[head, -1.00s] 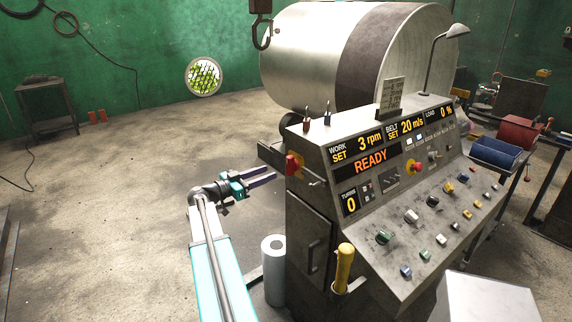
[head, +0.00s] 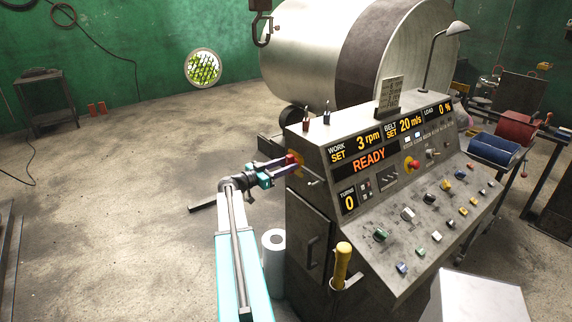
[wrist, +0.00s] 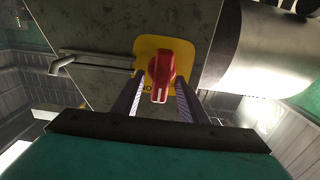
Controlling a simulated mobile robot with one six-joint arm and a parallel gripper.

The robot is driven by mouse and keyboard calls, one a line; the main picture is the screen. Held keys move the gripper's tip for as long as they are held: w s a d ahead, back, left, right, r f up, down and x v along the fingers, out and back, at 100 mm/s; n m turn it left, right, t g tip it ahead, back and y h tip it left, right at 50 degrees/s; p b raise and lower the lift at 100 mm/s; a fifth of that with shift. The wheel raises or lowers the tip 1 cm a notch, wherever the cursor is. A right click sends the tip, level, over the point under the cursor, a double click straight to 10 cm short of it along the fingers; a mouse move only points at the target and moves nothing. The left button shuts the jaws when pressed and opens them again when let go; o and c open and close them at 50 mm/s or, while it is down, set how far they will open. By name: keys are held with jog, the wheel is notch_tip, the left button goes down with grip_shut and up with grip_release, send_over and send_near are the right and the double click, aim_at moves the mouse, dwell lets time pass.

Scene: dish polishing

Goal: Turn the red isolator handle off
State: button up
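The red isolator handle (wrist: 159,78) sits on a yellow plate (wrist: 180,47) on the side face of the grey control cabinet. In the wrist view its white mark points down, toward my gripper. My gripper (wrist: 158,88) is open, with one dark finger on each side of the handle; a gap shows between the fingers and the handle, and I cannot tell whether either one touches. In the head view my gripper (head: 291,164) reaches the cabinet's left side, and its fingers partly cover the handle (head: 291,158) and plate.
The control panel (head: 375,160) reads READY, with several knobs and buttons on its slope. A bent metal cabinet lever (wrist: 62,65) is beside the handle.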

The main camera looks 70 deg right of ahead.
jog(key=shift+c, duration=0.4)
grip_shut()
jog(key=shift+f+n+b, duration=0.25)
jog(key=shift+n+b, duration=0.25)
jog(key=shift+b, duration=0.95)
jog(key=n+b, duration=0.3)
jog(key=n, duration=0.2)
jog(key=n+b, duration=0.4)
jog(key=n, duration=0.2)
jog(key=w+f+n+b, duration=0.1)
jog(key=n+b, duration=0.2)
jog(key=n, duration=0.3)
jog(key=shift+d+b, duration=0.25)
jog(key=shift+b, duration=0.1)
